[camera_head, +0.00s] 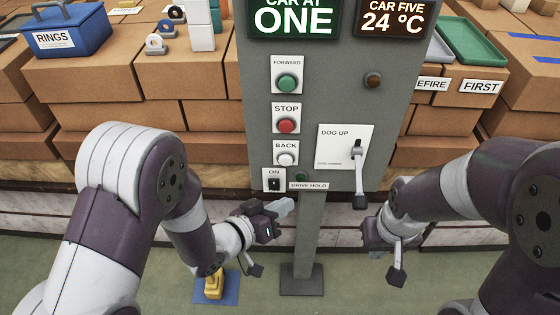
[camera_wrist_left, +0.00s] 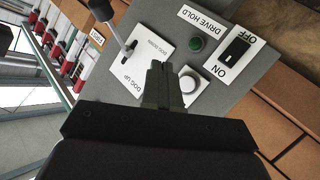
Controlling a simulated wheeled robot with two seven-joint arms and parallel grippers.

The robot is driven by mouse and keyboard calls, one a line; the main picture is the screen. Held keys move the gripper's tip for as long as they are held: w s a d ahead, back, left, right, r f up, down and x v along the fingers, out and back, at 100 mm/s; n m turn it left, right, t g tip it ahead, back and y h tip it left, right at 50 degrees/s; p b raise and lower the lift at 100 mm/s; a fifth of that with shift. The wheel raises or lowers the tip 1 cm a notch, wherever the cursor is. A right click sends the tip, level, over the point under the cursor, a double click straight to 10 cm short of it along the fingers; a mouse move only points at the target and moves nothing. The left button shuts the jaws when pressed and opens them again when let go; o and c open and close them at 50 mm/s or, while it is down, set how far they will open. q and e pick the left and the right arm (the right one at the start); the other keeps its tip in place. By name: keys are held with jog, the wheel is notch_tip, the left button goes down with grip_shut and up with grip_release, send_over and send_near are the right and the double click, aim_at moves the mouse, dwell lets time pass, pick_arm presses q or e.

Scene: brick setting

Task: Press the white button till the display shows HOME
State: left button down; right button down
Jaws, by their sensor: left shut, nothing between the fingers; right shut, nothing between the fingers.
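The white button (camera_head: 286,159) is round, on a plate marked BACK, low on the grey panel (camera_head: 331,90). It also shows in the left wrist view (camera_wrist_left: 190,84), just right of my left fingertips. The display (camera_head: 293,17) reads CAR AT ONE. My left gripper (camera_head: 284,207) is shut and empty, just below the panel's lower edge in the head view. The fingers also show in the left wrist view (camera_wrist_left: 157,76) and hide a little of the panel. I cannot see them touching the button. My right gripper (camera_head: 398,246) is shut and empty, lower right of the panel.
A green FORWARD button (camera_head: 287,83) and red STOP button (camera_head: 286,125) sit above the white one. An ON switch (camera_head: 274,184) and green DRIVE HOLD light (camera_head: 300,177) are below. The DOG UP lever (camera_head: 358,175) sticks out at right.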

aim_at(286, 160)
pick_arm(q)
jog(key=w, duration=0.9)
jog(key=shift+a, duration=0.15)
dwell(2.0)
jog(key=shift+w, duration=0.4)
